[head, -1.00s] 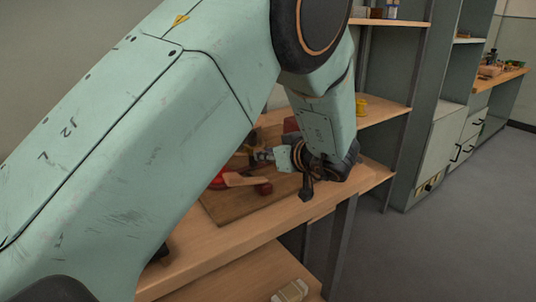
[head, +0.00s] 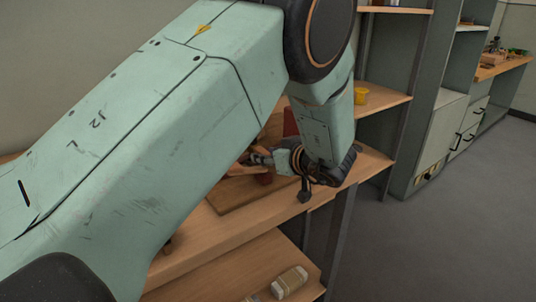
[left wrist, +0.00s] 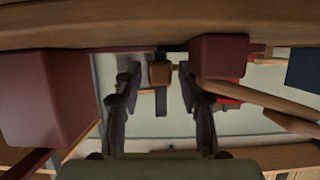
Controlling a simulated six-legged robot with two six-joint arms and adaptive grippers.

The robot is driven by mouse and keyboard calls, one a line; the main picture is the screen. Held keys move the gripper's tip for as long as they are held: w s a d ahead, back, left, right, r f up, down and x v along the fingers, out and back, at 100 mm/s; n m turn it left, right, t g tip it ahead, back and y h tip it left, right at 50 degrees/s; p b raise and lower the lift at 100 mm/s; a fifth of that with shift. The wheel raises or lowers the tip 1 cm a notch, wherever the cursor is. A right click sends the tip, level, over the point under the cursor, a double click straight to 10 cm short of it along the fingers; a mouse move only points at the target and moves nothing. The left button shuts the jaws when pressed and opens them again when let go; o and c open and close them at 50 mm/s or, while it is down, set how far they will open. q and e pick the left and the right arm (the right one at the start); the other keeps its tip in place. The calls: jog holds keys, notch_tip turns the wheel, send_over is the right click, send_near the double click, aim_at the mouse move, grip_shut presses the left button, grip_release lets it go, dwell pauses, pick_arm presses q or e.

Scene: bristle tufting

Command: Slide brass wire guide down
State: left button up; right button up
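My left gripper (head: 258,158) reaches leftward over a brown board (head: 238,195) on the workbench, low among the parts there. In the left wrist view its two dark fingers (left wrist: 158,88) stand apart with a gap between them. A small brown block (left wrist: 160,73) shows in that gap, farther off; I see no contact with the fingers. I cannot clearly make out the brass wire guide in either view; my arm hides much of the bench. My right gripper is not in view.
Dark red blocks stand left (left wrist: 45,95) and right (left wrist: 218,56) of the fingers in the wrist view. A wooden bar (left wrist: 260,100) slants at right. A pale box (head: 289,282) lies on the lower shelf. Floor at right is clear.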

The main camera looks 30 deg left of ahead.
aim_at(268, 154)
pick_arm(q)
jog(key=shift+r, duration=0.15)
jog(key=shift+r, duration=0.1)
jog(key=shift+r, duration=0.3)
notch_tip(268, 154, up, 9)
jog(key=shift+r, duration=0.15)
jog(key=shift+s+d, duration=0.1)
dwell(0.5)
